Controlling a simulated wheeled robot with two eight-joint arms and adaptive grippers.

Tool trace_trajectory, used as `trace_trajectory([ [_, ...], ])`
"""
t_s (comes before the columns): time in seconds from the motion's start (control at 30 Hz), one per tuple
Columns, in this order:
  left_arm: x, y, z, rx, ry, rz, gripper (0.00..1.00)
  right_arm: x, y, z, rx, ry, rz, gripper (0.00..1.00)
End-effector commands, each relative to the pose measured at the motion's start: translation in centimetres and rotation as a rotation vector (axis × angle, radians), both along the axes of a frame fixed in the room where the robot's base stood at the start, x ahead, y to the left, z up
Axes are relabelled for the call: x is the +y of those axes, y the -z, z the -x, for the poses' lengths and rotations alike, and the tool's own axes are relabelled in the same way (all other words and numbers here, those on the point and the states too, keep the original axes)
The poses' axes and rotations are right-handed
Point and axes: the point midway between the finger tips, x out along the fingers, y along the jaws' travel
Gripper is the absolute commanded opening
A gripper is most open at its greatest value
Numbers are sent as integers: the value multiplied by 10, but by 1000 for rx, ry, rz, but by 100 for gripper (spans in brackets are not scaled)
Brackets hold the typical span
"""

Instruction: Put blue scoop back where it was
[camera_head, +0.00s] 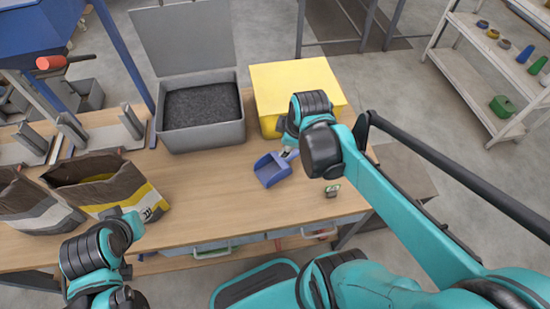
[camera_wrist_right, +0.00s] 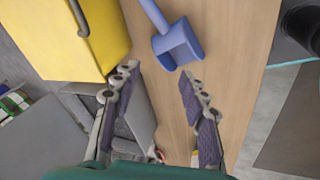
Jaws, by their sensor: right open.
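The blue scoop (camera_head: 271,170) rests on the wooden table, in front of the gap between the grey bin and the yellow box. Its handle points toward my right gripper (camera_head: 289,151), whose wrist partly hides it in the head view. In the right wrist view the scoop (camera_wrist_right: 178,46) lies past the fingertips, with its handle running up out of the frame. My right gripper (camera_wrist_right: 160,85) is open, with nothing between its fingers. My left gripper (camera_head: 146,215) is by the front of the right-hand open bag; its fingers are too small to judge.
The open grey bin (camera_head: 204,136) holds dark pellets. The yellow box (camera_head: 262,110) stands right of it. Open brown bags (camera_head: 118,207) stand at the left. A small device (camera_head: 332,191) sits near the table's right front edge. The table (camera_head: 220,205) is clear before the bin.

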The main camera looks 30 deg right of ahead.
Motion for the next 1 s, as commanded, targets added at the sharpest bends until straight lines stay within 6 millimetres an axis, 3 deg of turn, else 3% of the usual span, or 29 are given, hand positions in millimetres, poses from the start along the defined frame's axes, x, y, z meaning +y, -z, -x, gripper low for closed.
trace_trajectory([
  [0.2,0,0,0,0,0,0,31,38,-16,30,-128,402,-195,43],
  [0.43,0,0,0,0,0,0,31,61,-21,50,-215,705,-399,43],
  [0.6,0,0,0,0,0,0,31,67,-22,54,-234,789,-463,43],
  [1.0,0,0,0,0,0,0,31,67,-22,54,-234,796,-468,43],
])
